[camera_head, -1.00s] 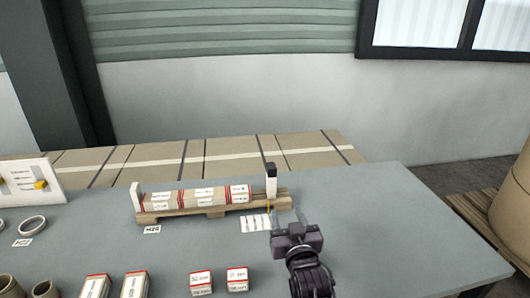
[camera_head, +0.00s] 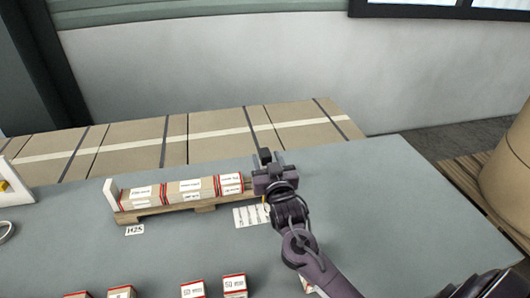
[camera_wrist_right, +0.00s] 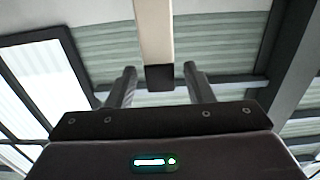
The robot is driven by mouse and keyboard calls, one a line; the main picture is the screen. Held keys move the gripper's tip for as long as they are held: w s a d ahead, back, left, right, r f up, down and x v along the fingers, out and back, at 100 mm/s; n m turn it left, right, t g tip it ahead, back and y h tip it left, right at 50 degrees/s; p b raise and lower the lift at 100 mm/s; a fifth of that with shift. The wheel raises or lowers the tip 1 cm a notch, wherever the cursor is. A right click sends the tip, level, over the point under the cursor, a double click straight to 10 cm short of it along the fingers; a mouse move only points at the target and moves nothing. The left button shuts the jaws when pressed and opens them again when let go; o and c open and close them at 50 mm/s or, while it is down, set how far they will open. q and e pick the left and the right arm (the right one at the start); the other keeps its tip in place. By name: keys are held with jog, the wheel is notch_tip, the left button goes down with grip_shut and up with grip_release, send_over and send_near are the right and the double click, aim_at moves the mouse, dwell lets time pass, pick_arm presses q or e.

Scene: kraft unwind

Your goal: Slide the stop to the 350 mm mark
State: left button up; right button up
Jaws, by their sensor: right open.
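The stop is a pale post with a black cap (camera_head: 265,155) at the right end of the wooden rail (camera_head: 205,206). My right gripper (camera_head: 268,161) is at the stop and hides most of its post in the head view. In the right wrist view the pale post (camera_wrist_right: 154,30) comes down from the top edge. Its black cap (camera_wrist_right: 160,78) lies between the two open fingers (camera_wrist_right: 160,86), with a gap on each side. The 350 mm mark cannot be read. My left gripper is not in view.
Red-banded cartons (camera_head: 185,190) lie in a row on the rail, against a white end plate (camera_head: 111,192) at left. A printed card (camera_head: 250,216) lies in front of the rail. Small boxes (camera_head: 234,285) stand along the front. The table right of my arm is clear.

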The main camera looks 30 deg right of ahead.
jog(key=shift+x, duration=1.15)
jog(key=shift+c, duration=0.2)
jog(key=shift+a, duration=0.1)
grip_shut()
